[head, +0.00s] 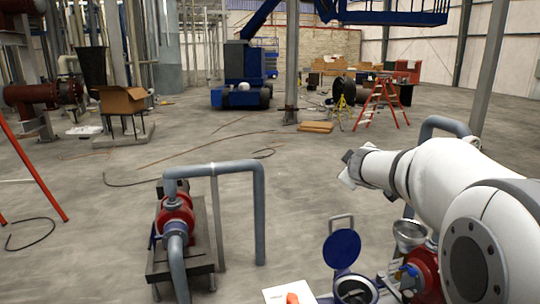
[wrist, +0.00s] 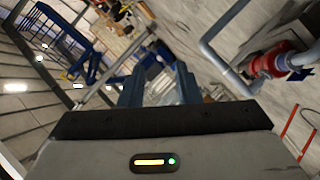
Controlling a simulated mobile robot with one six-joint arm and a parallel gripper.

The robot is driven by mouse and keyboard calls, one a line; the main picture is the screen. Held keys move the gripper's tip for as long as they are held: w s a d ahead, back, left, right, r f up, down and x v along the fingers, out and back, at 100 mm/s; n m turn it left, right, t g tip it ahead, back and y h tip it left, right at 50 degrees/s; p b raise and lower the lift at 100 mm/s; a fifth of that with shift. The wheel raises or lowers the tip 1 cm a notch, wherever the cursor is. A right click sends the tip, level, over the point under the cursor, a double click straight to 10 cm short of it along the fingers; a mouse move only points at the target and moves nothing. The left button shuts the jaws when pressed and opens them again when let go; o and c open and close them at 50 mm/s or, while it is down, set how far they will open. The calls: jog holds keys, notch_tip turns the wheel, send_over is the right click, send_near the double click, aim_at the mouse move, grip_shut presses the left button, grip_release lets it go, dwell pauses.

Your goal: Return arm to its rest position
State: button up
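My white arm reaches in from the right edge of the head view, stretched to the left above the equipment. My gripper (head: 352,168) is at its far end, raised in the air and seen small from behind. In the wrist view, my gripper (wrist: 159,88) shows two bluish fingers standing apart beyond the dark palm. It looks open, with no clearly held object between the fingers. The wrist view is tilted and looks out across the hall.
Below the arm stand an open blue lid (head: 342,247), a gauge (head: 409,235) and a red housing (head: 424,270). A red pump (head: 175,216) with grey piping (head: 259,210) stands left. The middle floor is mostly clear.

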jog(key=s+a+f+m+g+b, duration=0.1)
jog(key=s+f, duration=0.5)
jog(key=s, duration=0.6)
jog(key=s+a+f+m+g+y+b, duration=0.1)
jog(key=s+a+f+m+g, duration=0.3)
jog(key=s+f, duration=0.3)
jog(key=s+a+f+m+g+y+b, duration=0.1)
jog(key=s+f+g, duration=0.4)
jog(key=s, duration=1.2)
notch_tip(320, 180, down, 2)
jog(key=a+m, duration=0.1)
jog(key=m, duration=0.1)
jog(key=shift+s+a+f+m, duration=0.15)
jog(key=shift+a+m, duration=0.2)
jog(key=shift+m, duration=0.05)
jog(key=shift+o, duration=0.7)
